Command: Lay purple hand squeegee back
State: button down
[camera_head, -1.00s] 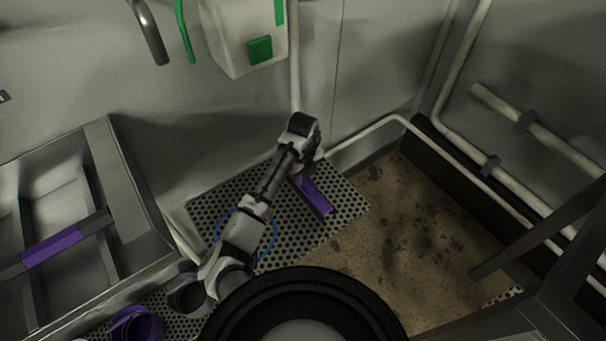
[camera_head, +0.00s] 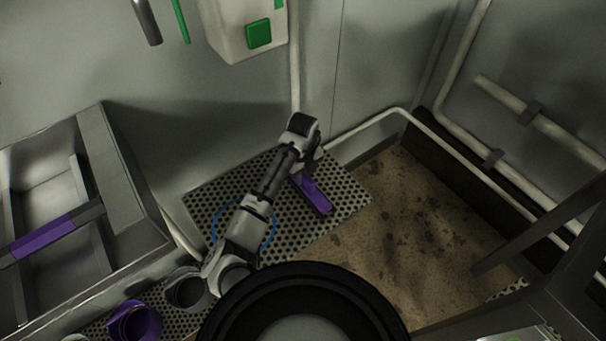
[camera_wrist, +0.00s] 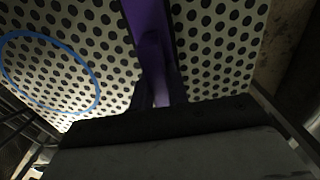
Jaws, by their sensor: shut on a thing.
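The purple hand squeegee (camera_head: 314,194) shows at the end of my arm, over the perforated shelf in the body camera view. In the wrist view its purple part (camera_wrist: 150,40) runs from the top edge down between my gripper's dark fingers (camera_wrist: 158,95). My gripper (camera_head: 298,172) is shut on it and partly hidden by the arm. A blue ring outline (camera_head: 217,222) is on the perforated shelf (camera_head: 345,195), left of the squeegee and partly behind my arm; it also shows in the wrist view (camera_wrist: 98,88). I cannot tell whether the squeegee touches the shelf.
A purple jug (camera_head: 135,322) and a grey jug (camera_head: 186,290) stand at the shelf's near left. A metal basin with a purple-gripped bar (camera_head: 42,236) is at the left. A white box with a green panel (camera_head: 259,33) hangs on the back wall. A pipe rail (camera_head: 365,127) borders the shelf.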

jog(key=shift+f, duration=0.35)
jog(key=c, duration=1.3)
grip_release()
notch_tip(320, 180, up, 14)
jog(key=shift+b, duration=0.45)
jog(key=shift+f, duration=0.15)
